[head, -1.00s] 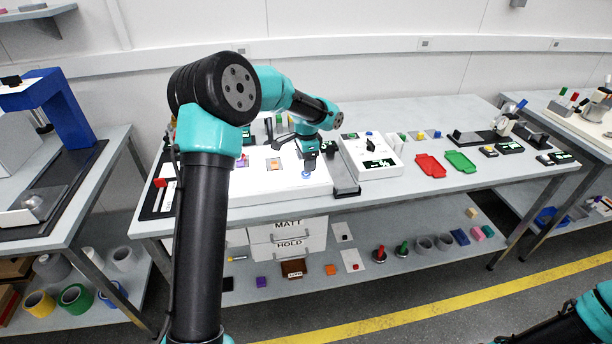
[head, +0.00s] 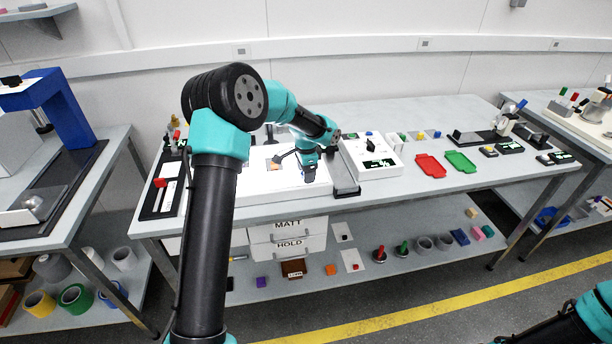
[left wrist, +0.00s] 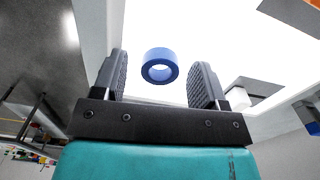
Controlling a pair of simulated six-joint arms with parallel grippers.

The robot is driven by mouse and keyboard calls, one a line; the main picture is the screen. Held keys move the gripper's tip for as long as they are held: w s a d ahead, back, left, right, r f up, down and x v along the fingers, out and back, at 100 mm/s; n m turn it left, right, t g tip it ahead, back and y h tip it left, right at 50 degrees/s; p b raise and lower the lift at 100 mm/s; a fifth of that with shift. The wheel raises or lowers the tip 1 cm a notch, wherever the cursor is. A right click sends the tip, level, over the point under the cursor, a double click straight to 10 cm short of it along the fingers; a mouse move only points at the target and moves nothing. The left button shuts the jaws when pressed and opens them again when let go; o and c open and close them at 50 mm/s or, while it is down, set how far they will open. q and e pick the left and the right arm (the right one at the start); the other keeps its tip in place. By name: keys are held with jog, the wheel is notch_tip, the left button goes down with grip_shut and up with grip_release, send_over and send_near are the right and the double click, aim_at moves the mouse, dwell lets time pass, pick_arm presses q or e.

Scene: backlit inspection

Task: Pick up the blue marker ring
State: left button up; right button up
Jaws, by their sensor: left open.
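The blue marker ring (left wrist: 160,54) lies on the bright white light panel (head: 260,184). In the left wrist view it appears between my two finger pads, with clear gaps on both sides, and its hole shows. My left gripper (head: 309,173) is open and empty, low over the panel's front right part. The wrist view shows both of its fingers (left wrist: 160,84) apart. In the head view the gripper hides most or all of the ring. Only part of my right arm shows at the lower right; its gripper is out of frame.
A grey flat tray (head: 343,177) is just right of the gripper. A white scale-like device (head: 371,157) stands beyond it. A red tray (head: 430,166) and a green tray (head: 460,161) lie farther right. A dark board with a red-knobbed piece (head: 160,183) is at the left.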

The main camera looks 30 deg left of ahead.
dwell(0.3)
pick_arm(q)
jog(key=c, duration=1)
jog(key=shift+r, duration=0.1)
jog(key=shift+r, duration=1.65)
jog(key=s+d+r, duration=0.1)
jog(key=s+d, duration=0.7)
jog(key=s, duration=0.5)
jog(key=shift+s+d+r, duration=0.2)
jog(key=shift+s+r, duration=0.1)
jog(key=shift+s, duration=0.05)
